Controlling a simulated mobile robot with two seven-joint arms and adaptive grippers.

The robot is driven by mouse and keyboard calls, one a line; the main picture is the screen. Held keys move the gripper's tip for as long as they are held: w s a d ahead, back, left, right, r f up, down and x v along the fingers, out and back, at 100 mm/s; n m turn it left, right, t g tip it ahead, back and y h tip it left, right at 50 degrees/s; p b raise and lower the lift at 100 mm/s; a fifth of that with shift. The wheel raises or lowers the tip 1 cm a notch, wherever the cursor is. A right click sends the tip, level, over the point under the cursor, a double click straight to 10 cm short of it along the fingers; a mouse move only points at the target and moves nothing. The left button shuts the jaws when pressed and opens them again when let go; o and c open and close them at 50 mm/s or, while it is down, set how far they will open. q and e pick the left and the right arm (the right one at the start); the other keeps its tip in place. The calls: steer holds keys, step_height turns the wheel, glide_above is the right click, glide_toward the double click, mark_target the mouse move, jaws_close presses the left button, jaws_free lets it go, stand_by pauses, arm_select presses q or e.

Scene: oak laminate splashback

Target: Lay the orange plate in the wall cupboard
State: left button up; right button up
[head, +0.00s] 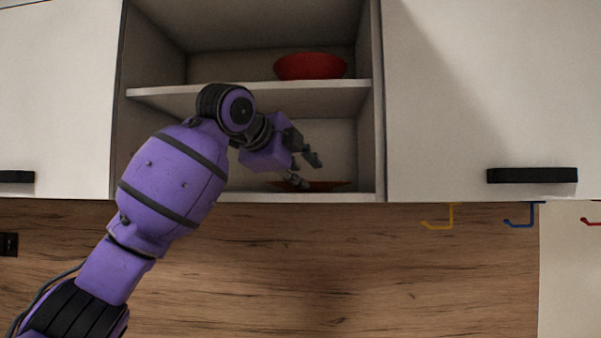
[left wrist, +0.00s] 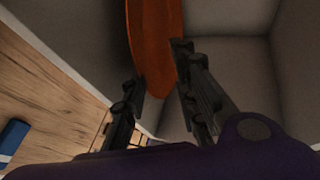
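The orange plate (head: 330,186) lies flat, seen nearly edge-on, at the lower shelf of the open wall cupboard (head: 250,95). In the left wrist view the plate (left wrist: 154,45) reaches in from the top, its near edge between my fingers. My right gripper is not in view.
A red bowl (head: 310,66) stands on the middle shelf (head: 165,96), above my gripper. White cupboard fronts flank the opening, with a black handle (head: 531,175) at right. Yellow (head: 438,221) and blue (head: 522,219) hooks hang below. The cupboard's right side wall is close to the plate.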

arm_select(q)
steer(key=v, duration=1.2)
